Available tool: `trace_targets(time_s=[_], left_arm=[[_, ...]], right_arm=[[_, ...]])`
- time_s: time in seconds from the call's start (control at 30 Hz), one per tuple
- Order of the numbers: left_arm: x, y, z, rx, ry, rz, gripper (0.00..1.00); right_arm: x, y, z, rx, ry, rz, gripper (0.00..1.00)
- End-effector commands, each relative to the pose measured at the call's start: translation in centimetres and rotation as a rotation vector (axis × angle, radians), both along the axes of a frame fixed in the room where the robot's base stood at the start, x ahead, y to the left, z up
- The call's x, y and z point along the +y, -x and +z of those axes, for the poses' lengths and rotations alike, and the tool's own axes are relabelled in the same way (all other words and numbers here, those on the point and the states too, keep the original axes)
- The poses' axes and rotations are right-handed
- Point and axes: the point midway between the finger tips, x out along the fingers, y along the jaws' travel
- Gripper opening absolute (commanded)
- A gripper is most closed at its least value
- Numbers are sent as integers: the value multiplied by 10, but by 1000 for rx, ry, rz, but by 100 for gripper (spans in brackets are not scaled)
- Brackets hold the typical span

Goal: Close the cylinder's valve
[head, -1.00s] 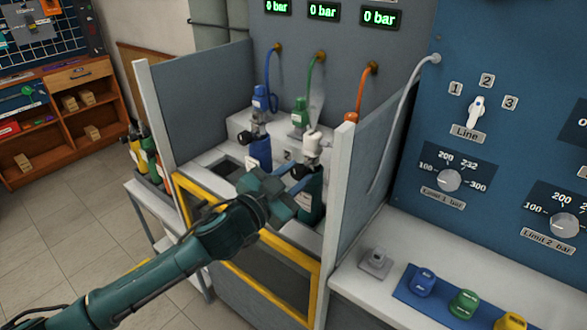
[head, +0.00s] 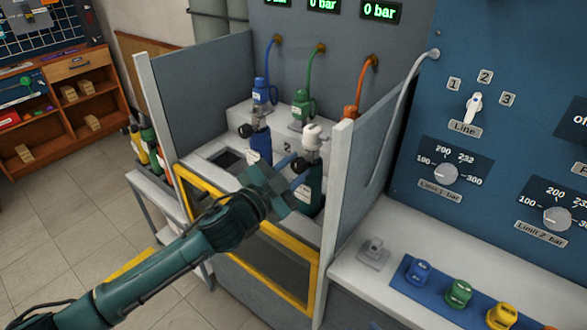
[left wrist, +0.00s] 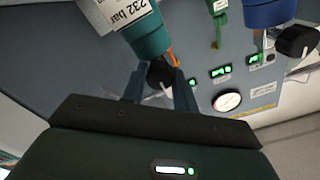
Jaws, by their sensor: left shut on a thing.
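A dark green cylinder (head: 310,188) with a white-and-grey valve top (head: 313,134) stands in the bench's right bay. In the left wrist view it shows from close up, upside down, with a "232 bar" label (left wrist: 118,12). My left gripper (head: 300,172) reaches in from the left at the cylinder's upper part. In the left wrist view its two fingers are on either side of a black valve knob (left wrist: 160,74), shut on it. My right gripper is not in view.
A blue cylinder (head: 259,146) with its own black knob stands close on the left. A yellow-framed front (head: 313,285) and a grey side panel (head: 338,190) border the bay. Blue, green and orange hoses hang behind. The right counter holds several coloured blocks.

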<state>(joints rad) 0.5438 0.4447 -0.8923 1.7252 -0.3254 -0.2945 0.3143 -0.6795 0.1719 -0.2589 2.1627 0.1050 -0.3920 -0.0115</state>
Motion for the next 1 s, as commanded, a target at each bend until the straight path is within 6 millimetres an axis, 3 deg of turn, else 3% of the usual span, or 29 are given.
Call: trace_targets(time_s=[0.3, 0.6, 0.77, 1.0], left_arm=[[0, 0, 0, -1, -2, 1, 51], [3, 4, -1, 1, -1, 1, 51], [17, 23, -2, 2, -2, 1, 51], [50, 68, -2, 3, -3, 1, 51]], right_arm=[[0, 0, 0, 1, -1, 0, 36], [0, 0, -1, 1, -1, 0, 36], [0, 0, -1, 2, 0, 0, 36], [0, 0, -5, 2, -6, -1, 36]])
